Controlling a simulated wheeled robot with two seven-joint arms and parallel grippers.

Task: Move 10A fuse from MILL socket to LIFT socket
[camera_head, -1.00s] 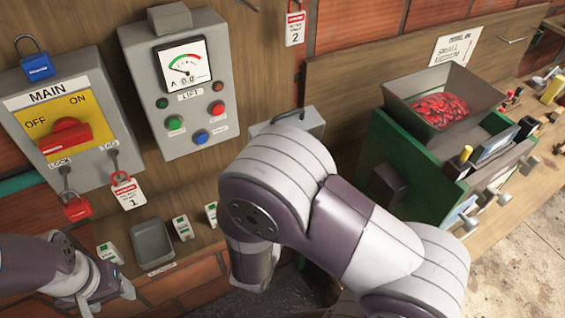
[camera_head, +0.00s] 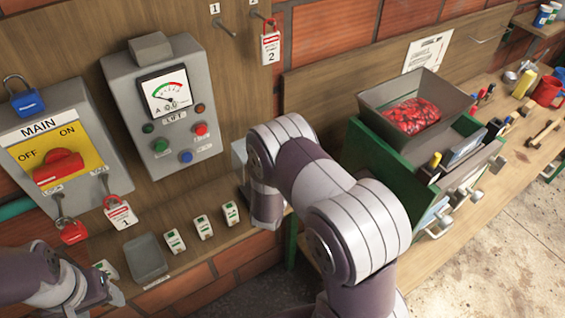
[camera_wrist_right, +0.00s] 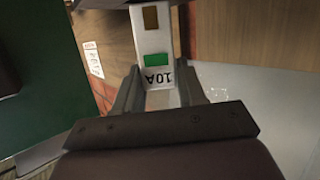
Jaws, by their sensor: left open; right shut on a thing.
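The 10A fuse (camera_wrist_right: 156,50) is a white block with a green patch and "10A" lettering, upside down in the right wrist view. My right gripper (camera_wrist_right: 160,95) is shut on its near end. In the head view my right forearm hides this gripper and fuse. The LIFT panel (camera_head: 165,128) is a grey wall box with a gauge, lamps and buttons. I cannot make out the MILL or LIFT socket.
A grey tray (camera_head: 147,258) and several white-and-green blocks (camera_head: 202,227) line the ledge. The MAIN switch box (camera_head: 70,150), with locks and tags, is at left. The bench at far right carries tools.

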